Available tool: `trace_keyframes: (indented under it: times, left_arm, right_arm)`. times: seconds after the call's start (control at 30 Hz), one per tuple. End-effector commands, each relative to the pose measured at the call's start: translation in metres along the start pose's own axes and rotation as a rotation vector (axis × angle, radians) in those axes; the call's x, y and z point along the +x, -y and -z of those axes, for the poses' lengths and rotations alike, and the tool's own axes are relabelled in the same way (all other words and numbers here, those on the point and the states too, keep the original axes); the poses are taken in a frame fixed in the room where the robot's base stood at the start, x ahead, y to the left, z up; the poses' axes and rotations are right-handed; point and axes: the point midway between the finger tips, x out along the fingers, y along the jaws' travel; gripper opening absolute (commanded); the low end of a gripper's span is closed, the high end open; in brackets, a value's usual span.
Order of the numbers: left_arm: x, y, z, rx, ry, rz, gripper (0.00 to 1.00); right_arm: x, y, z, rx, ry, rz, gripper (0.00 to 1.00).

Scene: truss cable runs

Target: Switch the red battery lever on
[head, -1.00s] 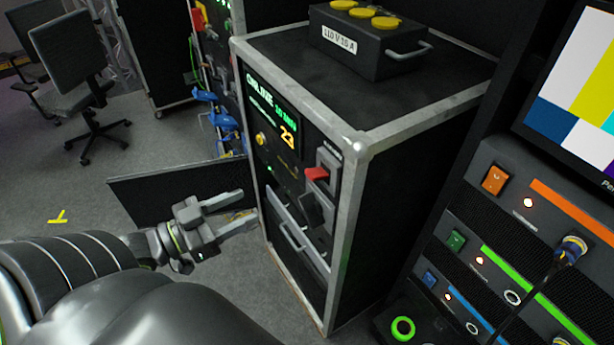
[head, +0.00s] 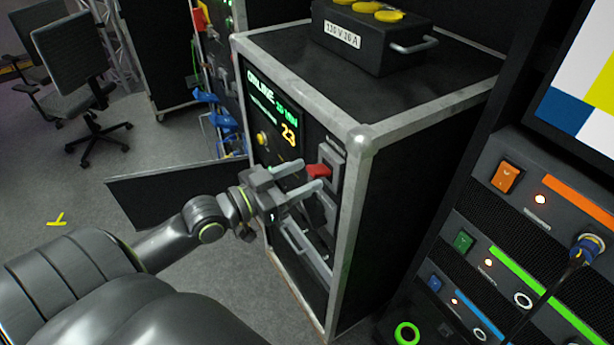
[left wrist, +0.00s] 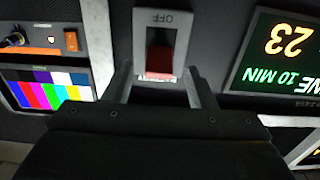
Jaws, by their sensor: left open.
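The red battery lever (head: 318,171) sits on a grey switch plate (head: 331,161) on the front of the black flight-case unit. In the left wrist view the lever (left wrist: 160,61) shows upside down, with "OFF" readable on its plate and other lettering partly hidden by the lever's end. My left gripper (head: 311,175) is open, its two fingers pointing at the lever. In the left wrist view the fingers (left wrist: 158,88) stand on either side of the lever's end. I cannot tell whether they touch it. My right gripper is not in view.
A lit display (head: 273,112) reading 23 is left of the lever. A metal handle (head: 305,255) is below it. A black box with yellow caps (head: 371,38) stands on the unit. A rack with coloured switches (head: 520,215) is at the right.

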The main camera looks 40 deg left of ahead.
Motion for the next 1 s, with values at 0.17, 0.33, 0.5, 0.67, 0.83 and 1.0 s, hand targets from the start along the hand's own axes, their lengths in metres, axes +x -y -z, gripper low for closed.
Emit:
trace_keyframes:
  times: [0.17, 0.33, 0.5, 0.67, 0.83, 1.0]
  left_arm:
    - [0.013, 0.0, 0.001, 0.0, -0.003, -0.001, 0.51]
    - [0.017, -0.001, 0.001, 0.0, 0.0, -0.002, 0.51]
    - [0.017, -0.001, 0.001, 0.0, 0.0, -0.002, 0.51]
    - [0.017, -0.001, 0.001, 0.0, 0.0, -0.002, 0.35]
    - [0.017, -0.001, 0.001, 0.0, 0.0, -0.002, 0.13]
    - [0.017, -0.001, 0.003, 0.001, 0.006, -0.002, 0.06]
  right_arm:
    - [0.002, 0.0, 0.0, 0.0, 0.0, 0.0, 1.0]
    - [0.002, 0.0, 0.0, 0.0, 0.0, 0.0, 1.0]
    - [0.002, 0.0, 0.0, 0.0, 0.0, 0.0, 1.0]
    - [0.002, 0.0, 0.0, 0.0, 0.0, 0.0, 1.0]
    - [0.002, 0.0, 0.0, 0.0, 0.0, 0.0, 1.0]
    - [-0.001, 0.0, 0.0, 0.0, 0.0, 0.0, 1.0]
